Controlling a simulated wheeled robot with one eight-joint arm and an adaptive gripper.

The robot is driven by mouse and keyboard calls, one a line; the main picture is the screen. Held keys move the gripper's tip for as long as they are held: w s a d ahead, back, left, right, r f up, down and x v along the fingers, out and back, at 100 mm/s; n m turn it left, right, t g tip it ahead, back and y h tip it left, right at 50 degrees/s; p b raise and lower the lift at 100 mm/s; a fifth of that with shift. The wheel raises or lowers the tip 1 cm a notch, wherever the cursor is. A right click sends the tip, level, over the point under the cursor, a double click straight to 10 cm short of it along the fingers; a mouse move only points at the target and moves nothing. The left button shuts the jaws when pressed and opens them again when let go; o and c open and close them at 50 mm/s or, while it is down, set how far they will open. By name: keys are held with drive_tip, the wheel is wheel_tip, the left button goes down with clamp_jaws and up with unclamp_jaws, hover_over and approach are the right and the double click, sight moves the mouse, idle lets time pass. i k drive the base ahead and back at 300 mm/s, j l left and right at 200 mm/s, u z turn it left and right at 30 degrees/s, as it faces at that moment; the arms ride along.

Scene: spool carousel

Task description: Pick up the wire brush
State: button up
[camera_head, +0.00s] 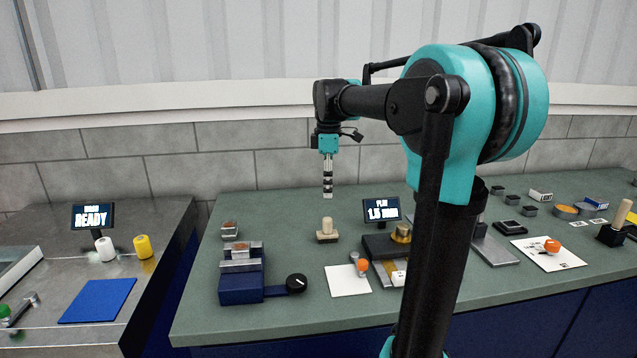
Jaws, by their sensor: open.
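What looks like the wire brush (327,233) stands on the green worktop near its middle: a tan block with an upright, rounded pale handle. Bristles are too small to make out. My gripper (327,192) points straight down above the brush, with a clear gap between its fingertips and the handle's top. It is open and holds nothing. The fingers appear nearly edge-on, so the gap between them is hard to see.
A blue vise (241,287) with a black knob stands front left of the brush. A small screen (381,210) and a dark device with a brass knob (401,233) stand to its right. A white card (347,281) lies in front. The worktop behind the brush is clear.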

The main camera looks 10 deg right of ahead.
sight(328, 235)
drive_tip(key=k, duration=1)
